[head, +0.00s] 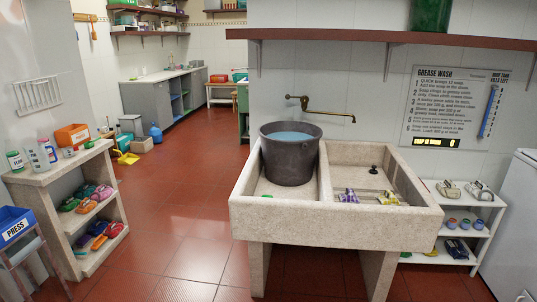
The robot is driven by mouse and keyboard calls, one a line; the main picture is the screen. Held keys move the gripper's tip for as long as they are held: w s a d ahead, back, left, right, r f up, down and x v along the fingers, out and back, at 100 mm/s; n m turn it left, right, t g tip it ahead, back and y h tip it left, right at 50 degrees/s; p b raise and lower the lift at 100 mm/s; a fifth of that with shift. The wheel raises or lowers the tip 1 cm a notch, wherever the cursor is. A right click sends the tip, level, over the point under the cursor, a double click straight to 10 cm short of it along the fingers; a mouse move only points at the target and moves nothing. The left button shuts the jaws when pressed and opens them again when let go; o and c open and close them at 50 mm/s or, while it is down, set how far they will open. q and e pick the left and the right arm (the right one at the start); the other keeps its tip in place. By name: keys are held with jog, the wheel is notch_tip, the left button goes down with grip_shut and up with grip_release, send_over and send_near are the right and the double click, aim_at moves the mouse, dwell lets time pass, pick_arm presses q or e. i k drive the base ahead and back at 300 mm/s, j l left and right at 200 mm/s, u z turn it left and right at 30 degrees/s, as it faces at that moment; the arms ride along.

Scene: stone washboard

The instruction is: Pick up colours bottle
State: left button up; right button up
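Several small containers stand on top of the stone shelf unit (40,178) at the left. Among them are a white container with a green top (15,161), a whitish bottle with dark label print (37,158) and a pale bottle (49,150) close behind it. Their labels are too small to read surely, so I cannot tell which one is the colours bottle. Neither of my grippers shows in the head view.
An orange box (72,136) stands beside the bottles; coloured shoe-like items fill the shelves below. A blue "PRESS" bin (13,226) is front left. The stone sink (330,232) with a dark bucket (289,165) stands right of centre. Red floor between is clear.

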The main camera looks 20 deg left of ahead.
aim_at(41, 136)
jog(key=u, duration=2.15)
